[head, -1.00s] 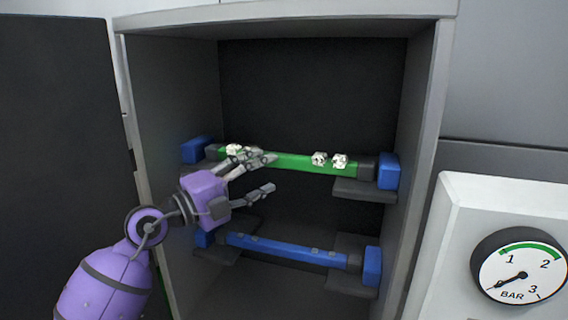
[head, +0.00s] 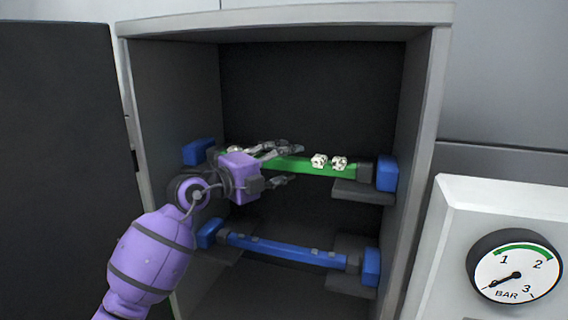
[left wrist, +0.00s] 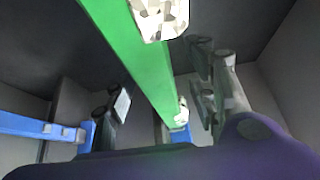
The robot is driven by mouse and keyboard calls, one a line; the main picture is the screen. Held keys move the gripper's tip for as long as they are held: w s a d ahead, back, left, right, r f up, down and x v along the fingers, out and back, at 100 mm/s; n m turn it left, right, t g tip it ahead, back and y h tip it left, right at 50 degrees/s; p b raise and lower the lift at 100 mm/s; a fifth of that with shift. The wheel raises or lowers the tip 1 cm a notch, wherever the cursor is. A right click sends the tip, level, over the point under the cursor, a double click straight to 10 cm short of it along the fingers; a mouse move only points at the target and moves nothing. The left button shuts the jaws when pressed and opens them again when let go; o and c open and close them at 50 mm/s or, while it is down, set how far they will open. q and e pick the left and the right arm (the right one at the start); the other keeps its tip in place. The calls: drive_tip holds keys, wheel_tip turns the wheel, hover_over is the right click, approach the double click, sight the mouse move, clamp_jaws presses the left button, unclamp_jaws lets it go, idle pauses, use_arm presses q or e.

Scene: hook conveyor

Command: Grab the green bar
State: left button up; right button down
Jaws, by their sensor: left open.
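The green bar (head: 304,167) lies across the upper level of the open cabinet, with white speckled pieces (head: 319,160) on it. Its left part is hidden behind my left gripper (head: 286,165). My left gripper is open, its fingers pointing right and inward at the height of the bar. In the left wrist view the green bar (left wrist: 142,58) runs between the open fingers, with fingers on both sides and a white piece (left wrist: 160,18) close to the camera. I cannot tell whether any finger touches the bar. My right gripper is not in view.
A blue bar (head: 285,250) lies on the lower level. Blue end blocks (head: 387,173) and dark supports (head: 362,192) flank the bars. The cabinet's right wall (head: 415,170) and the dark door (head: 60,170) bound the space. A pressure gauge (head: 515,266) stands at the right.

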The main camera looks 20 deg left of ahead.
use_arm(q)
drive_tip(key=shift+c, duration=0.6)
clamp_jaws()
drive_tip(key=shift+r, duration=0.1)
